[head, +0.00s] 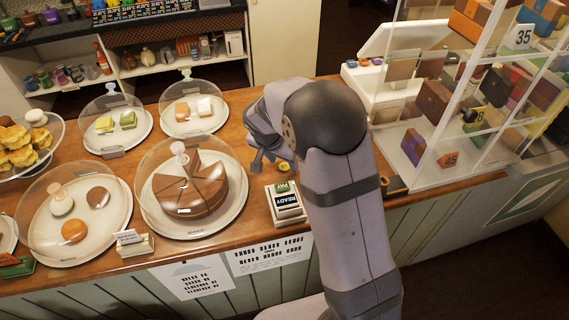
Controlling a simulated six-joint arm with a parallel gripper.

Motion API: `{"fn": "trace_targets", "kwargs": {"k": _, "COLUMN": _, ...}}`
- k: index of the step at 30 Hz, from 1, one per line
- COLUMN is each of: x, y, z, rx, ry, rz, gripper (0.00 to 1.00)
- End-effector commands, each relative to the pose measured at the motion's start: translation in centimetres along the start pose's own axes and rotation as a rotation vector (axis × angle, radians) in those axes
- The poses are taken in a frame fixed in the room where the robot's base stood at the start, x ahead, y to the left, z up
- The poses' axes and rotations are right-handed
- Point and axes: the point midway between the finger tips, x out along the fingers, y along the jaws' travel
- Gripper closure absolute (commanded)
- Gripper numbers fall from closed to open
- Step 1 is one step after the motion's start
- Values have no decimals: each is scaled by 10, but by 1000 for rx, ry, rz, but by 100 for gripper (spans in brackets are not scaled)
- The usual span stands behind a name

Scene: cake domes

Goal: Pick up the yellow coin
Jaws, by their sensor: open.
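A glass dome over a chocolate cake (188,190) stands to the left, with more domed plates beyond. A clear display case (455,110) fills the right.

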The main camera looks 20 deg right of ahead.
Motion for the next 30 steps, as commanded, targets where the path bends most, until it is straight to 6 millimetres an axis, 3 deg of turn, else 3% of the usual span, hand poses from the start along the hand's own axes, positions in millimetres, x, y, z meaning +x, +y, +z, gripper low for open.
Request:
{"fn": "trace_targets", "kwargs": {"k": 11, "x": 10, "y": 0, "z": 0, "rx": 2, "ry": 0, "rz": -1, "gripper": 52}}
{"fn": "trace_targets", "kwargs": {"k": 17, "x": 9, "y": 0, "z": 0, "rx": 1, "ry": 0, "rz": -1, "gripper": 95}}
{"fn": "trace_targets", "kwargs": {"k": 30, "x": 1, "y": -1, "z": -4, "rx": 2, "ry": 3, "rz": -4, "gripper": 95}}
